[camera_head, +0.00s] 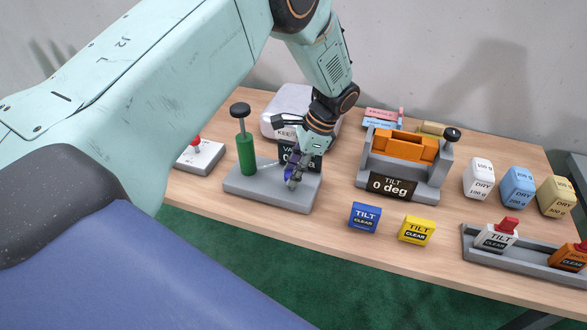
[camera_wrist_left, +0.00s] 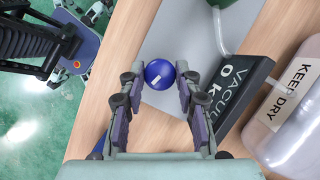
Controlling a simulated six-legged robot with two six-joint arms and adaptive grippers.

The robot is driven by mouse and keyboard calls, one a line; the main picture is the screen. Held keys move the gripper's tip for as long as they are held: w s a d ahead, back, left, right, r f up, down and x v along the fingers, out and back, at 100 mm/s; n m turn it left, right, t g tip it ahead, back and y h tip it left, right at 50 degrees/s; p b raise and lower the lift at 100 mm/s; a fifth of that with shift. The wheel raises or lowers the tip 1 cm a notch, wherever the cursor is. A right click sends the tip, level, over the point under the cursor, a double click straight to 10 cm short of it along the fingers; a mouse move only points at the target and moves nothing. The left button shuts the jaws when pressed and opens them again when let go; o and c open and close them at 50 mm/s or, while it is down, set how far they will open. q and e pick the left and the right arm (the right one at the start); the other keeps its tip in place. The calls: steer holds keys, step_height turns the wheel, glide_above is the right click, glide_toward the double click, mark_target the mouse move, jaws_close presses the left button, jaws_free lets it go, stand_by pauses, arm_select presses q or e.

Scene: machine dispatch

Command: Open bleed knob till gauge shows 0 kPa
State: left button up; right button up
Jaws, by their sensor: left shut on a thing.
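The blue round bleed knob (camera_wrist_left: 159,74) with a white mark sits between the fingers of my left gripper (camera_wrist_left: 159,88) in the left wrist view. In the head view the left gripper (camera_head: 293,178) comes down over the right part of the grey pump base (camera_head: 245,193) and mostly hides the knob. A green pump cylinder (camera_head: 246,154) with a black handle stands on that base. The dark vacuum gauge (camera_head: 307,162) is partly hidden by my gripper. In the wrist view the gauge (camera_wrist_left: 238,92) reads "VACUUM 0", with its unit cut off by a finger.
A clear "KEEP DRY" container (camera_wrist_left: 288,120) stands close beside the gauge. An orange tilt fixture (camera_head: 405,150) reading 0 deg is to the right. Blue (camera_head: 364,217) and yellow (camera_head: 416,230) tilt blocks lie in front. A red-knobbed grey box (camera_head: 200,158) is at left.

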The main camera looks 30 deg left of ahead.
arm_select(q)
steer(key=shift+w+r+n+g+h, duration=0.15)
steer(key=shift+n+g+h, duration=0.2)
steer(key=shift+n, duration=1.55)
steer(key=o, duration=1.1)
steer(key=shift+o, duration=0.2)
steer(key=v, duration=1.2)
steer(key=shift+a, duration=0.2)
